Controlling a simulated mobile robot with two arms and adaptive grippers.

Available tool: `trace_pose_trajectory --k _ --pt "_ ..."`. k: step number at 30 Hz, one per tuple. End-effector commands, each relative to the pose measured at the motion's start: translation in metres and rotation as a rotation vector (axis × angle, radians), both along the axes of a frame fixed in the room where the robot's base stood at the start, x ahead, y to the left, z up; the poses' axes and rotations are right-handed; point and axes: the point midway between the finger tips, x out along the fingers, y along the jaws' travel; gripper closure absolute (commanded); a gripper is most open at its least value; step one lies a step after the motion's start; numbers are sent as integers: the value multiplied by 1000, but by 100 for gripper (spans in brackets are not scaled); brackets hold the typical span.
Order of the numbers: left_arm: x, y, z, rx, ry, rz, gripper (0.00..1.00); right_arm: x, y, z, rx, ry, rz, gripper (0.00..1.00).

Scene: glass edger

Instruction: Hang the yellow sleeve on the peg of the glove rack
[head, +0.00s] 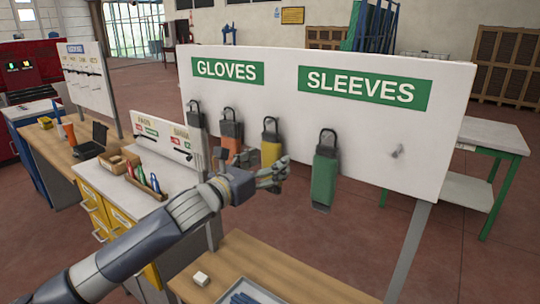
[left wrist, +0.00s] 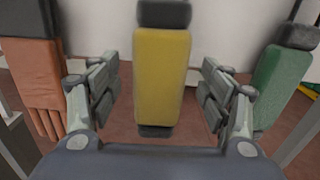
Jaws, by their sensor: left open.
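The yellow sleeve (head: 270,153) hangs by the loop of its dark top on the glove rack (head: 440,100), between an orange item and a green one. My left gripper (head: 274,177) is in front of its lower part and hides some of it. In the left wrist view the yellow sleeve (left wrist: 161,75) hangs upright between the two spread fingers, with a gap on each side. The left gripper (left wrist: 160,92) is open and empty. A bare peg (head: 398,151) sticks out at the right, below the SLEEVES sign (head: 364,87). My right gripper is not in view.
A grey item (head: 196,120), an orange one (head: 231,140) and a green one (head: 323,180) hang beside the yellow sleeve. A wooden table (head: 300,285) with a grey tray (head: 240,283) stands below. A drawer cabinet with tools (head: 150,183) is at left.

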Motion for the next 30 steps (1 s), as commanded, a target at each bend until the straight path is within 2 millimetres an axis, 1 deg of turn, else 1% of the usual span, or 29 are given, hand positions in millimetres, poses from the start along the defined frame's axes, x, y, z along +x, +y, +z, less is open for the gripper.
trace_pose_trajectory --k 1,6,16,17,18,20,21,23,30 --pt "5 -4 2 -1 1 1 28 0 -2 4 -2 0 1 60" --pt "13 -10 1 -1 -1 0 28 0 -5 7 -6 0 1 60" --pt "15 -11 0 0 0 1 28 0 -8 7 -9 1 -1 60" --pt "15 -11 0 0 0 1 31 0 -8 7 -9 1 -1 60" --pt "15 -11 0 0 0 1 40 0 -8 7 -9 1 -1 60" --pt "15 -11 0 0 0 1 53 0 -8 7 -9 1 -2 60" --pt "15 -11 0 0 0 1 62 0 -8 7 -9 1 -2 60" --pt "15 -11 0 0 0 1 76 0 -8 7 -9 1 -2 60" --pt "15 -11 1 0 0 1 76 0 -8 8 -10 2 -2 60"
